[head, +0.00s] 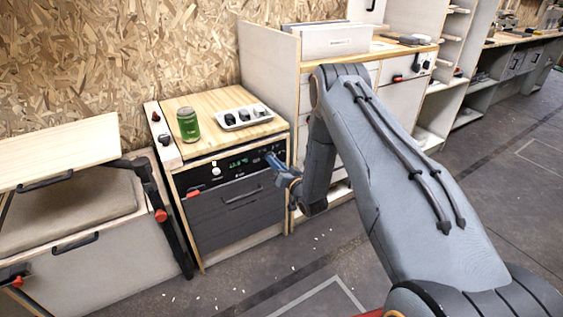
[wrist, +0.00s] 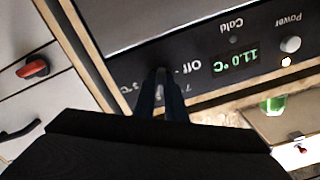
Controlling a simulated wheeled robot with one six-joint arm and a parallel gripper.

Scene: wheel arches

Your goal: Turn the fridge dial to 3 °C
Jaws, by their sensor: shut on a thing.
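The fridge (head: 235,205) is a dark drawer unit in a wooden cabinet. Its black control panel (wrist: 205,65) appears upside down in the wrist view. The green display (wrist: 236,63) reads 11.0 °C. My gripper (head: 268,157) reaches the right part of the panel. In the wrist view, my gripper (wrist: 161,78) is shut on the dark fridge dial (wrist: 161,73), which is mostly hidden between the fingers. "Off", a 7 and a partly hidden °C label show around it. The dial's pointer cannot be made out.
A green can (head: 188,124) and a white tray (head: 243,116) with dark items stand on the fridge top. A white Power knob (wrist: 290,44) is on the panel beside a lit lamp. An open-lidded box (head: 85,230) stands left. The floor in front is mostly clear.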

